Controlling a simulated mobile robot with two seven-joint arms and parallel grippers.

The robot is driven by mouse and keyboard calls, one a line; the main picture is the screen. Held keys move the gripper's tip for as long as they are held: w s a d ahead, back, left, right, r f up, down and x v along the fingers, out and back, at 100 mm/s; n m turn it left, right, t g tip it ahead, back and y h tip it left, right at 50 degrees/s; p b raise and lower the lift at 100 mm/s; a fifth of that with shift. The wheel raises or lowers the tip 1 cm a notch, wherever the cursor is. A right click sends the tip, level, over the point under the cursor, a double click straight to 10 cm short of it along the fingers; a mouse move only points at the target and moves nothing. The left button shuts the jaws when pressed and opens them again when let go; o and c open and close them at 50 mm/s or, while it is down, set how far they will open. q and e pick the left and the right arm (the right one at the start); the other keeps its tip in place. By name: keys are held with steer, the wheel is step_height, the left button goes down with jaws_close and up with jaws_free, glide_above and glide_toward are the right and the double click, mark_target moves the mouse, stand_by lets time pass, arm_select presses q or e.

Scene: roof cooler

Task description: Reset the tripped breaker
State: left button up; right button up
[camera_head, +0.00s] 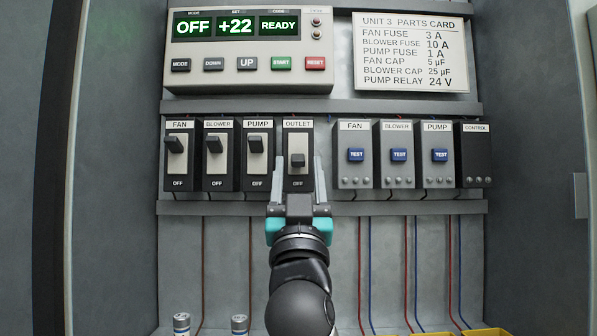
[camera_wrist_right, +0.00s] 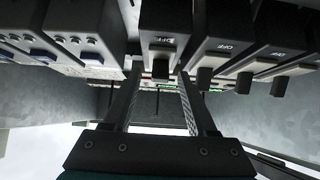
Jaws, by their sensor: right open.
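Four breakers stand in a row: FAN (camera_head: 175,143), BLOWER (camera_head: 214,144), PUMP (camera_head: 255,141) and OUTLET (camera_head: 298,138). The OUTLET lever (camera_head: 298,160) sits lower than the other three levers. My right gripper (camera_head: 298,172) is open in front of the OUTLET breaker, one finger on each side of its lever. In the right wrist view, the open fingers (camera_wrist_right: 158,85) reach towards a breaker marked OFF (camera_wrist_right: 163,22). I cannot tell whether they touch it. My left gripper is not in view.
Above is a control panel (camera_head: 245,80) reading OFF, +22 and READY. A parts card (camera_head: 410,85) hangs at the right. Relays with blue TEST buttons (camera_head: 356,155) and a CONTROL block (camera_head: 475,150) stand right of the breakers. Cylinders (camera_head: 182,323) and yellow bins (camera_head: 485,332) are below.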

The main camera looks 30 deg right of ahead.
steer(key=b+v, duration=0.3)
steer(key=v, duration=0.9)
stand_by(0.3)
